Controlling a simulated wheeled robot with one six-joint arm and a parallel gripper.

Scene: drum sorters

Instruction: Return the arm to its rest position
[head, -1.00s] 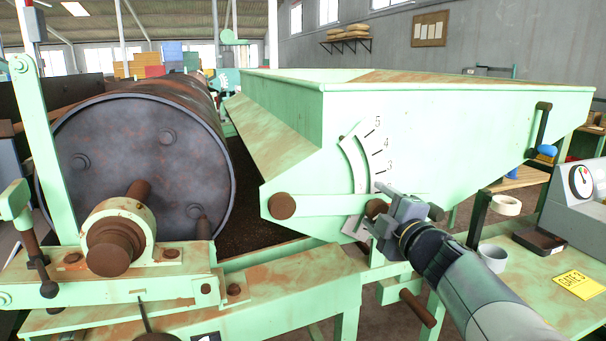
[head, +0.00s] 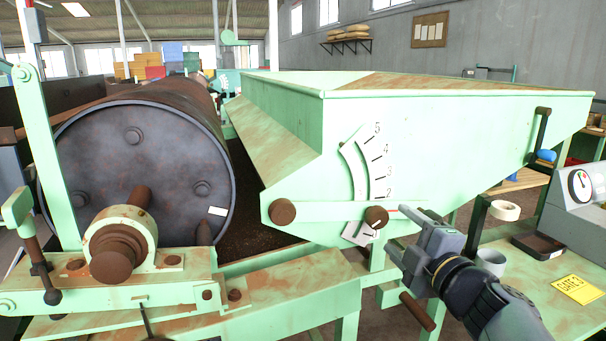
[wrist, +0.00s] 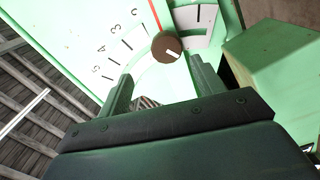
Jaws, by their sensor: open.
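My gripper (head: 410,234) is open and empty at the lower right of the lever's brown knob (head: 376,217), apart from it. The lever (head: 330,211) is a pale green bar running almost level from a brown pivot (head: 282,211) to the knob, on the side of the green hopper (head: 450,140). The knob lies beside the lower part of the numbered scale (head: 378,165), by a red mark below the 2. In the wrist view, my two fingers (wrist: 163,85) point toward the knob (wrist: 168,47), with nothing held between them.
A dark drum (head: 150,170) with a white label stands left of the hopper. A bench (head: 545,290) at right holds a grey cup (head: 491,261), tape roll (head: 505,210), black tray (head: 538,245), yellow card (head: 578,289) and gauge box (head: 585,220). A green frame (head: 290,290) runs below the hopper.

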